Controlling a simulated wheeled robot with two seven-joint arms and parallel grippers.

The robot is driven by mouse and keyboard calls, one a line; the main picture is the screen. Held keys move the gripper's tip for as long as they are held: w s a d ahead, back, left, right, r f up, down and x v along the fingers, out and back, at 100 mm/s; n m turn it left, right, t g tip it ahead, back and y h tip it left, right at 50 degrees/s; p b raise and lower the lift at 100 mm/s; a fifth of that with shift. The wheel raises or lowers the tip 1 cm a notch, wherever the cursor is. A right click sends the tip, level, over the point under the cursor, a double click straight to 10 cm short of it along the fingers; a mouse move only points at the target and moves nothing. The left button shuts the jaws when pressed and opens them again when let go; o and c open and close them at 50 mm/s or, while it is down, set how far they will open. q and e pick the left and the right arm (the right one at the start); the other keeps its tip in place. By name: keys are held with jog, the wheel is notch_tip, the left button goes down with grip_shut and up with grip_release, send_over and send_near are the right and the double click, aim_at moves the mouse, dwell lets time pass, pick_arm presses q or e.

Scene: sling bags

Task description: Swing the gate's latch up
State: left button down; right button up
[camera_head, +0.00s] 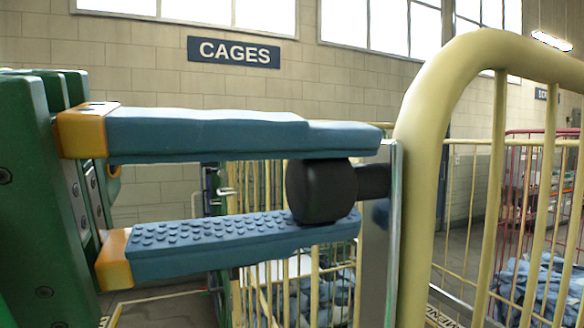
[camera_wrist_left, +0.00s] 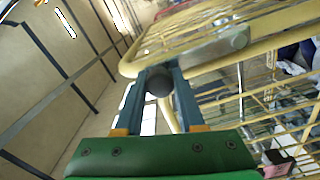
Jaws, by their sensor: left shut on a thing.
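My left gripper (camera_head: 325,188) comes in from the left in the head view, with a green body and two long blue fingers. It is shut on a black latch knob (camera_head: 318,190), one finger above and one below it. The knob's short dark stem joins a grey metal plate (camera_head: 379,255) beside the thick yellow tube of the gate (camera_head: 417,130). In the left wrist view the gripper (camera_wrist_left: 160,82) has the dark round knob (camera_wrist_left: 159,84) between its fingertips, close to the yellow gate frame (camera_wrist_left: 135,52). The right gripper is not in view.
Yellow cage bars (camera_head: 541,215) stand at the right, with blue cloth bags (camera_head: 535,285) behind them. A red cage (camera_head: 525,165) stands farther back. A CAGES sign (camera_head: 234,52) hangs on the block wall. More yellow bars show behind and below the fingers.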

pick_arm(q)
jog(key=shift+s+m, duration=0.15)
jog(key=shift+m, duration=0.15)
jog(key=c, duration=0.6)
grip_release()
jog(key=shift+d, duration=0.1)
jog(key=shift+o, duration=0.4)
jog(key=shift+s, duration=0.1)
jog(key=shift+d, duration=0.1)
jog(key=b+v, duration=0.2)
jog(key=v, duration=0.5)
